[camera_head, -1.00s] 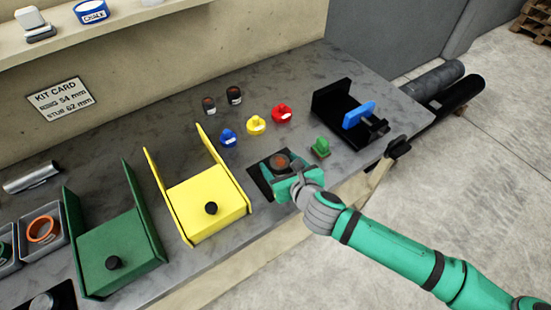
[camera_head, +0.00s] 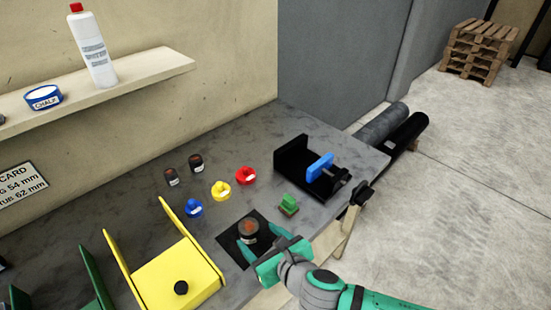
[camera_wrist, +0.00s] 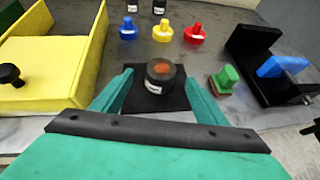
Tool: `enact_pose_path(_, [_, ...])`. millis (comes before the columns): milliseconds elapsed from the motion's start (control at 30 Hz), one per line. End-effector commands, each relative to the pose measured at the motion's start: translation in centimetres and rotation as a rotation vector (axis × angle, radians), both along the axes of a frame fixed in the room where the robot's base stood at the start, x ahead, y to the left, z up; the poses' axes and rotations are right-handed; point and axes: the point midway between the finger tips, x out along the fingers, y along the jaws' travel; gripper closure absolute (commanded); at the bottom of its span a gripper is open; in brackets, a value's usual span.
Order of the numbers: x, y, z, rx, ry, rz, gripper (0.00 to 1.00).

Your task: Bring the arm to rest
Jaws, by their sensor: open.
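My gripper (camera_head: 263,247) is open at the front edge of the grey bench, with its green arm reaching in from the lower right. A dark round piece with an orange-brown top (camera_head: 248,230) stands on a black square mat (camera_head: 229,240). In the wrist view the round piece (camera_wrist: 160,75) stands just ahead of and between the two spread green fingers (camera_wrist: 160,98), and I see a gap on each side of it. The fingers do not grip it.
A yellow tilting fixture (camera_head: 180,275) stands left of the mat. Blue (camera_head: 194,208), yellow (camera_head: 221,190) and red (camera_head: 245,175) knobbed pieces stand behind it. A green piece (camera_head: 288,204) and a black clamp fixture (camera_head: 308,170) with a blue jaw are to the right.

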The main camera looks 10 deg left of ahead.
Motion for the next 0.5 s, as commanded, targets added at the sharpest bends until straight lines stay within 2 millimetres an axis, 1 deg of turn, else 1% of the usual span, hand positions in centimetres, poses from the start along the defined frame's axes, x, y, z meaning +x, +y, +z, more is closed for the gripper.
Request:
enact_pose_path(133, [-0.1, -0.4, -0.2, 0.007, 0.008, -0.01, 0.33])
enact_pose_path(233, [-0.5, -1.9, -1.1, 0.038, 0.049, -0.055, 0.33])
enact_pose_path(267, [-0.8, -2.6, -1.5, 0.054, 0.068, -0.076, 0.33])
enact_pose_path(367, [-2.0, -5.6, -3.2, 0.133, 0.154, -0.173, 0.33])
enact_pose_path(400, [-2.7, -6.8, -4.0, 0.17, 0.193, -0.217, 0.33])
enact_pose_path(500, [-4.7, -9.6, -5.9, 0.273, 0.289, -0.329, 0.33])
